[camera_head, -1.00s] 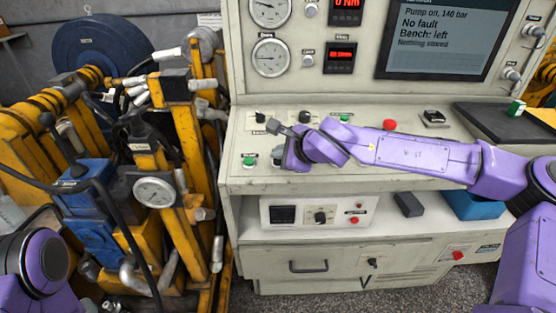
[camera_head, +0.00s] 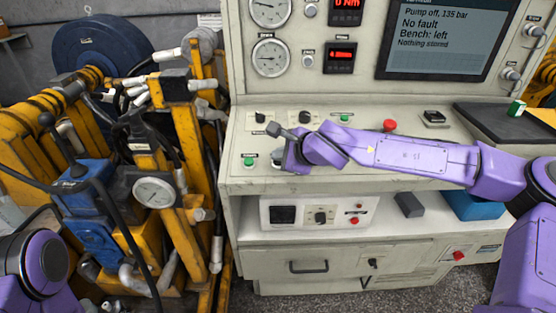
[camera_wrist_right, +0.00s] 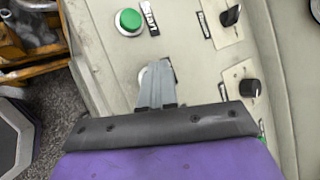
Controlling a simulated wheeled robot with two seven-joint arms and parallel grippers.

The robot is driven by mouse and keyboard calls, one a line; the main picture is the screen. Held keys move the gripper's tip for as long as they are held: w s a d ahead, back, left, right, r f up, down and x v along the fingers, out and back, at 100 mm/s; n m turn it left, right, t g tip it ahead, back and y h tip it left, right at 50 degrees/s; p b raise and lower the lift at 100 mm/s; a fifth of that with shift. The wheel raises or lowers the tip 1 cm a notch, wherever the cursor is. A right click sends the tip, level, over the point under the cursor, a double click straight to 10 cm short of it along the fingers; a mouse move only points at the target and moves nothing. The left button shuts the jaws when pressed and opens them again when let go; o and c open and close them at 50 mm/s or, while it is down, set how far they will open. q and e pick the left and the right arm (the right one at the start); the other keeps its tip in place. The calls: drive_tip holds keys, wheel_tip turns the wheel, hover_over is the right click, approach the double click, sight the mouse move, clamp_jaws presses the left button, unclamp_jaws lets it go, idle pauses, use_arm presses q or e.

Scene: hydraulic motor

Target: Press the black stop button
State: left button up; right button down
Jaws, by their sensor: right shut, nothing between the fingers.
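My right gripper (camera_head: 278,162) reaches down to the sloped front panel of the bench, just right of a green button (camera_head: 249,161). In the right wrist view its grey fingers (camera_wrist_right: 156,88) are shut together with nothing between them. Their tips are over a round button spot with a pale rim (camera_wrist_right: 144,76) beside the green button (camera_wrist_right: 129,21). The black stop button itself is hidden behind the fingers. The screen (camera_head: 440,40) reads "Pump off, 135 bar", "No fault", "Bench: left", "Nothing stored". My left gripper is out of view.
Black knobs (camera_head: 260,117) and a red button (camera_head: 390,125) sit farther back on the panel. A small control box (camera_head: 300,213), a grey block (camera_head: 409,205) and a blue bin (camera_head: 472,205) are on the shelf below. Yellow-framed machinery (camera_head: 180,130) stands at left.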

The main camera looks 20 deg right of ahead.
drive_tip(key=shift+s+r+p, duration=0.15)
drive_tip(key=shift+r+p, duration=0.6)
drive_tip(key=shift+p, duration=0.1)
drive_tip(key=r+p, duration=0.4)
drive_tip(key=r, duration=0.1)
drive_tip(key=shift+s+a+p, duration=0.1)
drive_tip(key=shift+s+p, duration=0.25)
drive_tip(key=shift+f, duration=0.1)
